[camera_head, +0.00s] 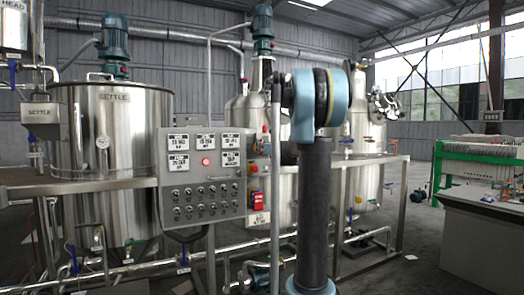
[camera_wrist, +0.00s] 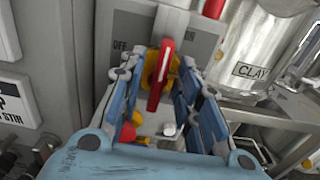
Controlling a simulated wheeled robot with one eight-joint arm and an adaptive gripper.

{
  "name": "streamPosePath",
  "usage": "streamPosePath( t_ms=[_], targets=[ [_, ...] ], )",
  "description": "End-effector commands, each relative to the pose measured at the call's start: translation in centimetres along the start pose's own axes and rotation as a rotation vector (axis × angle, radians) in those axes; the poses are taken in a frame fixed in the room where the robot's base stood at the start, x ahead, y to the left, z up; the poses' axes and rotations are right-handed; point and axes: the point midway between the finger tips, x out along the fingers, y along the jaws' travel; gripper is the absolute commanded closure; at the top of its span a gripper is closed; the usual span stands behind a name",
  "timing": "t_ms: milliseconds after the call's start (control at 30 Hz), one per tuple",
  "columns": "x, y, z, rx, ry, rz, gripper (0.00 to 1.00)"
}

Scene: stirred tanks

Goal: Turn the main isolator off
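The main isolator shows in the wrist view as a red handle (camera_wrist: 161,75) over a yellow disc, on a grey box (camera_wrist: 143,28). The handle stands nearly upright, its top leaning slightly right. An OFF label (camera_wrist: 120,45) is to the left of the handle's top. My gripper (camera_wrist: 160,72) is open, with one blue-and-grey finger on each side of the handle. Gaps show between the fingers and the handle, and I see no clear contact. In the head view, my gripper is not clearly visible and my arm stands before the rig.
A grey control panel (camera_head: 205,190) with several switches and gauges is left of my arm. Steel tanks (camera_head: 110,150) and pipes stand around it. A vessel labelled CLAY (camera_wrist: 250,72) is right of the isolator. Open floor lies at the right (camera_head: 415,265).

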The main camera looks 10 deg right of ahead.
Motion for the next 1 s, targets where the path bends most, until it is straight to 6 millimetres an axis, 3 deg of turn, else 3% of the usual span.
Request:
streamPosePath(
  t_ms=[167, 300, 333, 733, 1000],
  targets=[
    [0.00, 0.00, 0.00, 0.000, 0.000, 0.000, 0.69],
    [-0.01, 0.00, 0.00, 0.000, 0.000, 0.000, 0.99],
    [-0.01, 0.00, 0.00, 0.000, 0.000, 0.000, 1.00],
    [-0.01, 0.11, 0.00, -0.042, 0.000, 0.002, 1.00],
    [-0.01, 0.30, -0.03, -0.208, 0.000, 0.001, 1.00]
  ],
)
